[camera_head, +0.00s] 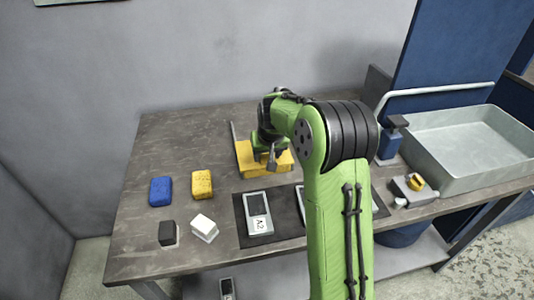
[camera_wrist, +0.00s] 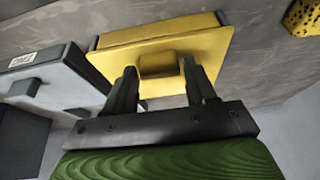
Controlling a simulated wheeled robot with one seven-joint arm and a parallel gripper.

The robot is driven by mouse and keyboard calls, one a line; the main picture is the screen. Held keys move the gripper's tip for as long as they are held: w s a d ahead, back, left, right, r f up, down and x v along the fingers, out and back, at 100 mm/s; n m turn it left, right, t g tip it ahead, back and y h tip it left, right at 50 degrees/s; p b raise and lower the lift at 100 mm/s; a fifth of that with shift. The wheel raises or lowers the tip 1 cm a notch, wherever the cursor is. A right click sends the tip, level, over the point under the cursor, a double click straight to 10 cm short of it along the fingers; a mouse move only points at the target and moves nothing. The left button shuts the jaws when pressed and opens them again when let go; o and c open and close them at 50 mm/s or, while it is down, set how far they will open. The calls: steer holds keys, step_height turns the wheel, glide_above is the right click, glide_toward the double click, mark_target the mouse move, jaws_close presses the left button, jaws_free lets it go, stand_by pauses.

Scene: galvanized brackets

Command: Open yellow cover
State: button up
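The yellow cover (camera_head: 246,160) lies flat on the table's back middle, partly hidden by my arm. In the wrist view, the cover (camera_wrist: 205,47) shows a raised yellow knob (camera_wrist: 158,64) and a dark side under its left edge. My gripper (camera_wrist: 160,82) is open, with one dark finger on each side of the knob and gaps between. I cannot tell whether the fingertips touch the cover. In the head view, my gripper (camera_head: 271,163) is low over the cover and mostly hidden by the arm.
A blue sponge (camera_head: 161,191), yellow sponge (camera_head: 202,184), black block (camera_head: 167,233) and white block (camera_head: 204,227) lie left. A device labelled A2 (camera_head: 257,214) lies on a dark mat (camera_head: 240,221) in front. A grey basin (camera_head: 465,148) stands right. The table's left back is clear.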

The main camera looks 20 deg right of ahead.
jaws_close()
steer(key=w+p, duration=0.3)
steer(key=w+d+p, duration=0.1)
steer(key=w+p, duration=0.2)
steer(key=w, duration=0.1)
steer(key=w+d+p, duration=0.1)
steer(key=w+p, duration=0.2)
steer(key=shift+w+d+r, duration=0.1)
steer(key=shift+w+r, duration=0.1)
steer(key=shift+w, duration=0.15)
steer(key=shift+w+f+p, duration=0.15)
steer(key=shift+w+p, duration=0.15)
steer(key=shift+w, duration=0.1)
steer(key=shift+o, duration=1.9)
jaws_free()
steer(key=shift+s, duration=0.1)
steer(key=v, duration=1.5)
steer(key=shift+r+p, duration=0.3)
steer(key=shift+p, duration=0.1)
